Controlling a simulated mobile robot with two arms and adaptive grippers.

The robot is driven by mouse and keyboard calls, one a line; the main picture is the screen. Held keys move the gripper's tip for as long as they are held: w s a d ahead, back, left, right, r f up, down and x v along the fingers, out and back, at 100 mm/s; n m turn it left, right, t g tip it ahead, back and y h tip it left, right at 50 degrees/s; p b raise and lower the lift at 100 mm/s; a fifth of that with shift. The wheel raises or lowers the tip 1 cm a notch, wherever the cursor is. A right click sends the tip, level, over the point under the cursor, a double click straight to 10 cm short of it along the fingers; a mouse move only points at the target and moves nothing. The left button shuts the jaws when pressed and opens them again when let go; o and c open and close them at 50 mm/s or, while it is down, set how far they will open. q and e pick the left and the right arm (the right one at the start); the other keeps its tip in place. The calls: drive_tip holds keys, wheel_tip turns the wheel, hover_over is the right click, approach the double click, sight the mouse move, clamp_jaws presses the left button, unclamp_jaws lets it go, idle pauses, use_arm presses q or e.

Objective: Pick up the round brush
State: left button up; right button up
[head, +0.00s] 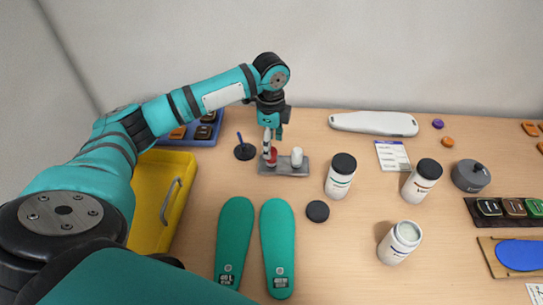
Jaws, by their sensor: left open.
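My left gripper (272,138) points down, open, over the left side of a small grey stand (285,171). A small item with a red lower part (271,158) stands there, close under or between the fingers; I cannot tell whether they touch it. A short white-topped item (297,156) stands to its right on the same stand. Just left of the stand, a dark round piece with a thin upright blue handle (245,151) sits on the table. I cannot tell for certain which of these is the round brush. My right gripper is not in view.
Two green insoles (236,235) lie in front. A yellow bin (147,195) is at left, with a blue tray (205,129) behind it. Lidded jars (341,177) and an open jar (399,241) stand right of centre. A black disc (317,211) lies between insoles and jars.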

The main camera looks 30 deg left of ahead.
sight(272, 155)
use_arm(q)
drive_tip(key=shift+s+f, duration=0.1)
drive_tip(key=shift+f, duration=0.4)
wheel_tip(272, 155, down, 5)
drive_tip(key=shift+r+p, duration=0.15)
drive_tip(key=shift+p, duration=0.55)
drive_tip(key=shift+c, duration=0.9)
clamp_jaws()
drive_tip(key=shift+r, duration=0.1)
drive_tip(key=shift+w+r, duration=0.2)
drive_tip(key=shift+r, duration=0.25)
wheel_tip(272, 155, up, 2)
drive_tip(key=shift+r+b, duration=0.15)
drive_tip(key=shift+b, duration=0.45)
drive_tip(key=s+d, duration=0.1)
drive_tip(key=s, duration=0.4)
drive_tip(key=s+d+r+b, duration=0.1)
drive_tip(key=s+d, duration=0.1)
drive_tip(key=s, duration=0.3)
drive_tip(key=s+d+b, duration=0.1)
drive_tip(key=s+d, duration=0.1)
drive_tip(key=s, duration=0.3)
drive_tip(key=shift+s+r, duration=0.2)
drive_tip(key=shift+r, duration=0.1)
